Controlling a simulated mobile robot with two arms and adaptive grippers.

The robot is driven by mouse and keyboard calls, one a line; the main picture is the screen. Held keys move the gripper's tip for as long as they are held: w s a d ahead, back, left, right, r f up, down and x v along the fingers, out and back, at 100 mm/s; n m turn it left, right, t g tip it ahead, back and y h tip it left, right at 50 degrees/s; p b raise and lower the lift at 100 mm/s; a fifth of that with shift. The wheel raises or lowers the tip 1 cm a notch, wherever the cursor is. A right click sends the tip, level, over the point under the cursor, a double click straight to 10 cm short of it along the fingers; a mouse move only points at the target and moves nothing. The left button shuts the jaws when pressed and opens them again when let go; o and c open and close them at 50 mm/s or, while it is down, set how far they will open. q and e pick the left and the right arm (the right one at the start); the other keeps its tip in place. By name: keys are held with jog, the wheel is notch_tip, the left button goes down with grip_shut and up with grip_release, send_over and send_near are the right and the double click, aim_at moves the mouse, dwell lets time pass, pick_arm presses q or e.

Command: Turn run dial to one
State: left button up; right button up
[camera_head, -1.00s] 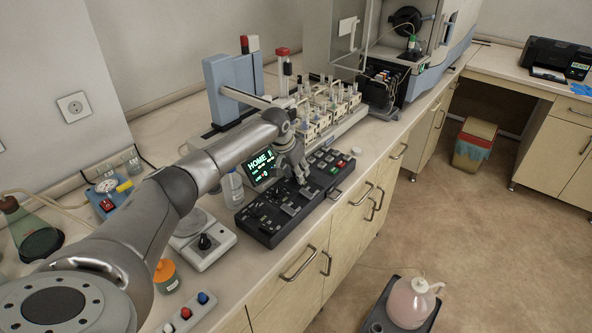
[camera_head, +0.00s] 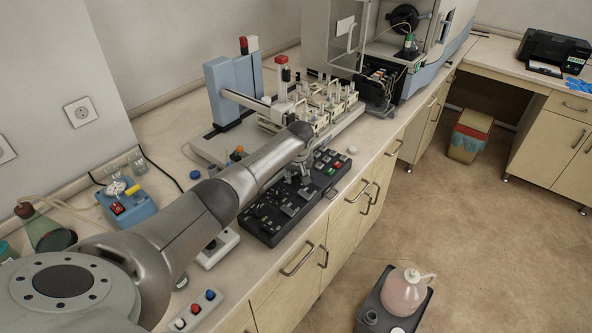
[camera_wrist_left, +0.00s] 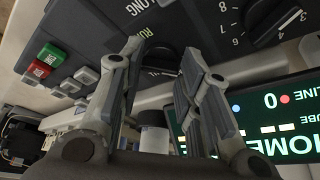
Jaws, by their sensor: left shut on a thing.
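The black control panel (camera_head: 262,228) lies on the bench with rows of keys and knobs. My left gripper (camera_head: 299,174) reaches down onto its upper part. In the left wrist view the gripper's two fingers (camera_wrist_left: 160,62) stand on either side of the dark run dial (camera_wrist_left: 162,56), beside the green RUN lettering, and are shut on it. The fingers partly cover the dial and its markings, so its setting cannot be read. The dial is hidden by the gripper in the head view. My right gripper is not in view.
In the wrist view, a numbered knob (camera_wrist_left: 272,18), a green key (camera_wrist_left: 50,54) and a red key (camera_wrist_left: 38,70) are near the fingers. The lit HOME screen (camera_wrist_left: 262,120) is close by. The sample rack (camera_head: 318,105) stands behind the panel.

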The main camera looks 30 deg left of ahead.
pick_arm(q)
jog(key=shift+n, duration=0.5)
jog(key=shift+y, duration=0.3)
jog(key=o, duration=1)
jog(key=shift+w+g, duration=0.1)
jog(key=shift+g, duration=0.2)
jog(key=v, duration=1.2)
jog(key=shift+a, duration=0.1)
